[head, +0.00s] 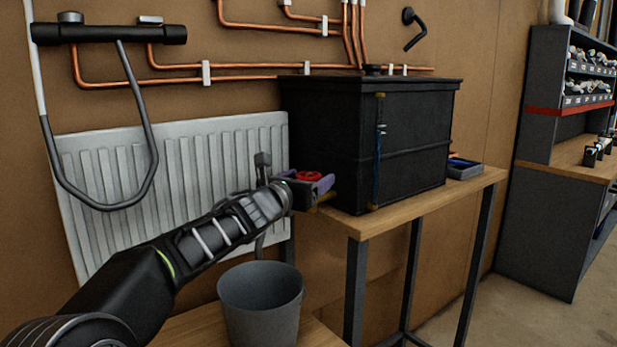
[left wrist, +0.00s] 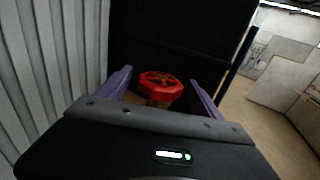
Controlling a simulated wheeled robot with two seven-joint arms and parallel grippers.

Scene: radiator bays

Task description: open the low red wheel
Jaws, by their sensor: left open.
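The low red wheel (head: 308,175) is small and sits low beside the left side of the black tank, right of the white radiator. My left gripper (head: 312,187) reaches it from the left, with its fingers on either side of the wheel in the head view. My right gripper is in neither view.
The black tank (head: 410,125) stands on a wooden bench (head: 385,212) right of the wheel. The white radiator (head: 200,170) is close on the left. A grey bucket (head: 262,315) stands below my left arm. A blue-grey tray (head: 463,168) lies at the bench's far end.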

